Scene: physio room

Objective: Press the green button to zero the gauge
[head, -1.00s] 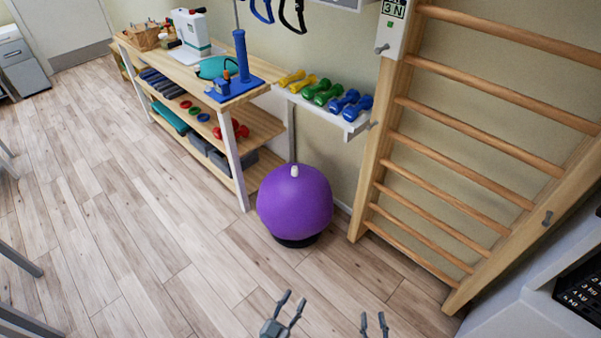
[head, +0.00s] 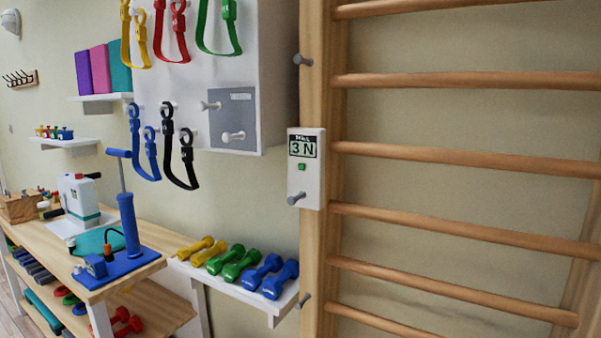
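The gauge (head: 306,182) is a white box fixed to the left upright of the wooden wall bars. Its display (head: 304,146) reads "3 N". The small green button (head: 302,167) sits just below the display, and a grey peg (head: 296,199) sticks out below the button. Nothing touches the button. Neither of my grippers shows in the head view now.
Wooden wall bars (head: 460,148) fill the right side. A white shelf with yellow, green and blue dumbbells (head: 232,263) is below left of the gauge. A wooden bench (head: 150,268) holds a blue pump (head: 130,225). Looped bands (head: 182,158) hang on a white board.

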